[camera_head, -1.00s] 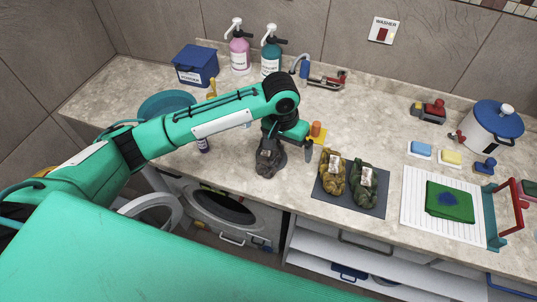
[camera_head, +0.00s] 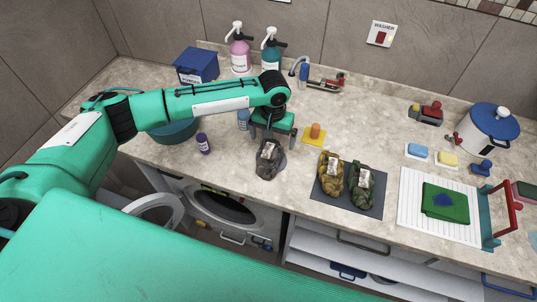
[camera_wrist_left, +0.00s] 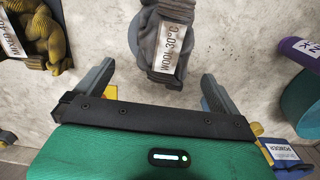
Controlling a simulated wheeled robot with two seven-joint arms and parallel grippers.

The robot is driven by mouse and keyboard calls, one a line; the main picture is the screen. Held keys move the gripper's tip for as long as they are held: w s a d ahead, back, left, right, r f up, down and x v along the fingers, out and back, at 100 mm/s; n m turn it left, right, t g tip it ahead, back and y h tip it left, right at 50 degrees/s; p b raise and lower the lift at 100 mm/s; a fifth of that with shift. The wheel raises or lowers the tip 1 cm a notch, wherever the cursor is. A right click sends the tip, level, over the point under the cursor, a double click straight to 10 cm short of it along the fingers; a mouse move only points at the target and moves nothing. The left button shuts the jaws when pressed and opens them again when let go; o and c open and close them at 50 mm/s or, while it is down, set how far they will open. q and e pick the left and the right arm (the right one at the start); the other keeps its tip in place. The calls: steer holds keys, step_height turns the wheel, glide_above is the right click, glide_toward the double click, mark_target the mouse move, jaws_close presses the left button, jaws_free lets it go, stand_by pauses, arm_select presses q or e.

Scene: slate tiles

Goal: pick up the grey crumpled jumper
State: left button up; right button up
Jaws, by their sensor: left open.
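The grey crumpled jumper (camera_head: 270,162) lies on the counter near its front edge, with a white tag on it. In the left wrist view the jumper (camera_wrist_left: 148,32) is at the top middle, and its tag reads "WOOL 30°C". My left gripper (camera_head: 272,133) is open and empty, just behind the jumper in the head view. My right gripper is not in view.
A dark mat (camera_head: 335,197) with a mustard and a green garment lies to the right. An orange-topped item on a yellow base (camera_head: 315,134) and a purple bottle (camera_head: 204,144) stand close by. A teal basin (camera_head: 175,133) is partly behind my arm.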

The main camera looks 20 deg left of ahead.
mark_target(271, 146)
arm_select(q)
steer(key=shift+f+p, duration=0.45)
steer(key=f, duration=0.1)
steer(key=f+p, duration=0.1)
steer(key=f, duration=0.1)
steer(key=shift+s+a+f+p, duration=0.15)
steer(key=shift+a+f+p, duration=0.1)
steer(key=shift+p, duration=0.15)
steer(key=shift+f, duration=0.55)
steer(key=c, duration=1.1)
steer(key=shift+r, duration=0.1)
